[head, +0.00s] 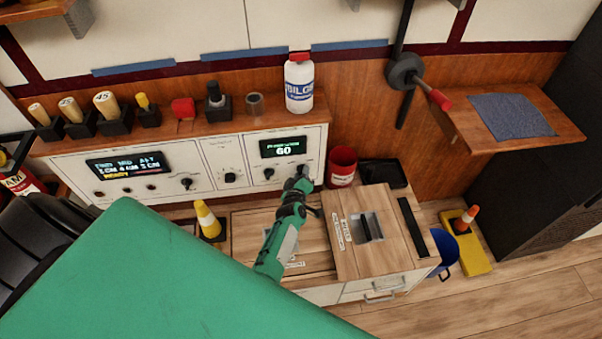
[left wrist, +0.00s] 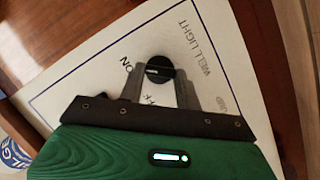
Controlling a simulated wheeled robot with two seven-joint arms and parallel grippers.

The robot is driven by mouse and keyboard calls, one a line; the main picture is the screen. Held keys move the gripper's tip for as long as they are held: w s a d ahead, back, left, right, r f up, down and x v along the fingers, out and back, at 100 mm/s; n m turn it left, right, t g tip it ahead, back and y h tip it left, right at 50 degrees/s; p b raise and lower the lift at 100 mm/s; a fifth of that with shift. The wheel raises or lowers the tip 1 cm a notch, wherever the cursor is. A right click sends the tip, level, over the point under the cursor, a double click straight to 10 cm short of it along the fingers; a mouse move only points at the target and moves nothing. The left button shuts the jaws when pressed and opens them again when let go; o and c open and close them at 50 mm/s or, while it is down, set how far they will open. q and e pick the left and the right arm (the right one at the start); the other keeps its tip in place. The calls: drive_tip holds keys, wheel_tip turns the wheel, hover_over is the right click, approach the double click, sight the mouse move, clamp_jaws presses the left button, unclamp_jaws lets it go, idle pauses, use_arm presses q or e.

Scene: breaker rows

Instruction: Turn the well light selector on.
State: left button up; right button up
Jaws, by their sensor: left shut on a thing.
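The well light selector is a round black knob (left wrist: 159,66) on a white panel, with "WELL LIGHT", "ON" and a partly hidden "OFF" printed around it in the left wrist view. A pale mark shows on its face, but I cannot tell which label it points to. My left gripper (left wrist: 159,82) is shut on the knob, one grey finger on each side. In the head view my left gripper (head: 302,178) is at the right end of the white control panel (head: 205,170) and mostly hides the selector. My right gripper is not in view.
A display reading 60 (head: 283,147) and other knobs sit left of my gripper. A white bottle (head: 299,85) stands on the ledge above. A red can (head: 342,166) is close on the right. A wooden-topped cabinet (head: 375,270) lies below. A green surface (head: 150,275) fills the lower left.

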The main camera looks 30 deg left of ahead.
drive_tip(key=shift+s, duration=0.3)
use_arm(q)
drive_tip(key=o, duration=1)
drive_tip(key=shift+c, duration=0.2)
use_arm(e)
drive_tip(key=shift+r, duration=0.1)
